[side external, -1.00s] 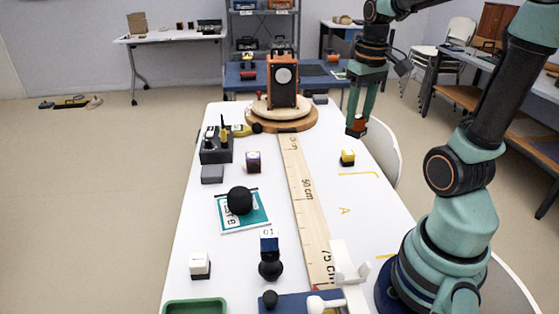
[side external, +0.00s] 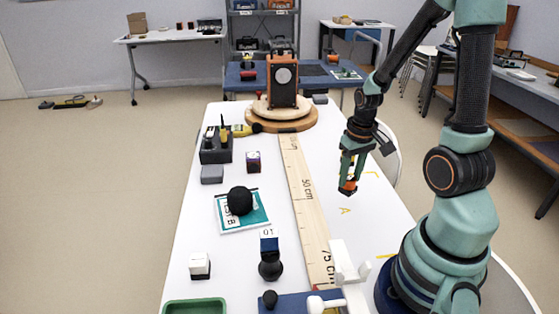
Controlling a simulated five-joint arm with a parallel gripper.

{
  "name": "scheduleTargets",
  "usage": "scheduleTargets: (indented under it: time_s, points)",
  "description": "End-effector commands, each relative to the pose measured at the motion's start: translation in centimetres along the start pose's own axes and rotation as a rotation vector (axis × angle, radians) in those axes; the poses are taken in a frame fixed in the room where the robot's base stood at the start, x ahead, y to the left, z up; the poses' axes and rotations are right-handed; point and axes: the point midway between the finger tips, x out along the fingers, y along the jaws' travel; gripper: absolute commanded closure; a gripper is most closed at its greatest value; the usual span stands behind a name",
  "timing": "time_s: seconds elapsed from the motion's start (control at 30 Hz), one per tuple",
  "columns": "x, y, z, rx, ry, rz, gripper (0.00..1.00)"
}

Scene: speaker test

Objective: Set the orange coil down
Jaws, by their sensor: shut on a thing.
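My gripper (side external: 349,180) points down over the right half of the white table. It is shut on the orange coil (side external: 348,188), a small block that shows at the fingertips. The coil is low over the table, left of the yellow letter A; I cannot tell whether it touches the top. My fingers hide most of the small yellow and black cube behind them.
A long wooden ruler (side external: 306,205) runs down the table, left of my gripper. A black ball (side external: 240,201) sits on a teal booklet (side external: 257,217). A dark purple cube (side external: 254,162) stands farther back. Bare table lies between ruler and gripper.

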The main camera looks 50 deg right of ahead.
Motion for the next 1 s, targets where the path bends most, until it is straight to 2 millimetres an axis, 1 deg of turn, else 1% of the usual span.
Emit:
scheduleTargets:
  time_s: [0.07,0.3,0.4,0.83,0.87,0.9,0.93,1.0]
  points:
    - [0.4,0.0,0.1,0.000,-0.002,0.000,1.00]
    - [3.0,-0.1,0.3,0.000,-0.004,-0.001,1.00]
    - [3.5,-0.1,0.4,0.000,-0.002,0.000,1.00]
    - [4.0,-0.1,0.3,0.000,0.000,0.000,1.00]
    - [3.9,-0.1,0.3,0.000,0.001,0.000,0.46]
    - [3.9,-0.1,0.3,0.000,0.001,0.000,0.30]
    - [3.9,-0.1,0.3,0.000,0.001,0.000,0.27]
    - [3.9,-0.1,0.3,0.000,0.001,0.000,0.27]
